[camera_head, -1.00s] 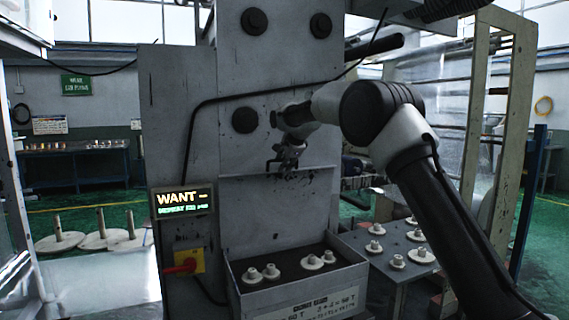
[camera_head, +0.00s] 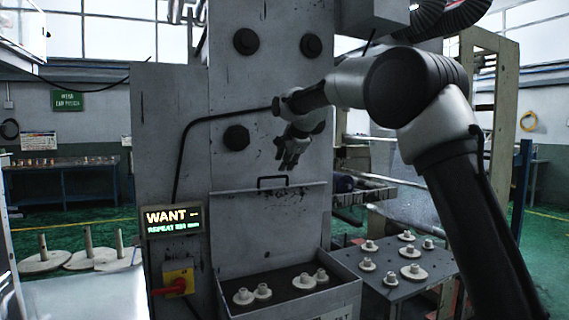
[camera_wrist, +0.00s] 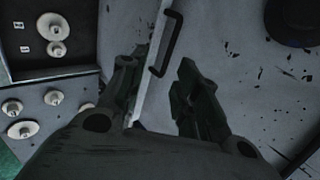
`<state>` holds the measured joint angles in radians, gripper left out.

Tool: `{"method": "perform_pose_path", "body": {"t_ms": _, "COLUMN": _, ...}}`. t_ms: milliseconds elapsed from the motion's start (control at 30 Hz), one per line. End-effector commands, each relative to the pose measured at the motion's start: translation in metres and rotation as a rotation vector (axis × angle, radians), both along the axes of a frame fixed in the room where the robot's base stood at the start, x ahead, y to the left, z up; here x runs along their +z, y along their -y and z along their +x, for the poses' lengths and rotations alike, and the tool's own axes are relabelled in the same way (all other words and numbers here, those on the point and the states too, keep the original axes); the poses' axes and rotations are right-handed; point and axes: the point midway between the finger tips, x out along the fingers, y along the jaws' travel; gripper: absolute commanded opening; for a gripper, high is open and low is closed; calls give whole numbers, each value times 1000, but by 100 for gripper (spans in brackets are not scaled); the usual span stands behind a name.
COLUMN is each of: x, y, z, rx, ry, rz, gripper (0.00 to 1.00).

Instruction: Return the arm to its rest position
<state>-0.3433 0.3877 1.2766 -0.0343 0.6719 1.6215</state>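My gripper (camera_head: 291,158) hangs in front of the tall grey machine panel (camera_head: 265,220), above and right of a dark handle (camera_head: 272,179) on a ledge. It appears empty. In the wrist view its two dark fingers (camera_wrist: 160,95) stand apart with a gap between them. The handle (camera_wrist: 170,45) shows beyond the fingertips, apart from them. My arm reaches in from the right side of the head view.
An open tray (camera_head: 345,290) below holds several white spools. A side table (camera_head: 428,262) at right carries more. A lit sign (camera_head: 173,220) and a red switch (camera_head: 178,286) are at left. Large discs with posts (camera_head: 45,259) stand at far left.

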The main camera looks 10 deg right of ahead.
Motion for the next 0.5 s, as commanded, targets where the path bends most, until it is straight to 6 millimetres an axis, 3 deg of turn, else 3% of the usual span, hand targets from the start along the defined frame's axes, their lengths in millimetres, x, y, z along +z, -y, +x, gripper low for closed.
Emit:
{"method": "perform_pose_path", "body": {"t_ms": 267, "x": -2, "y": 1, "z": -2, "rx": 118, "ry": 24, "rz": -120, "gripper": 32}}
{"method": "perform_pose_path", "body": {"t_ms": 367, "x": -35, "y": 5, "z": -15, "rx": 272, "ry": -11, "rz": -276, "gripper": 32}}
{"method": "perform_pose_path", "body": {"t_ms": 400, "x": -58, "y": 9, "z": -26, "rx": 348, "ry": -46, "rz": -345, "gripper": 32}}
{"method": "perform_pose_path", "body": {"t_ms": 500, "x": -94, "y": 28, "z": -73, "rx": 556, "ry": -114, "rz": -505, "gripper": 32}}
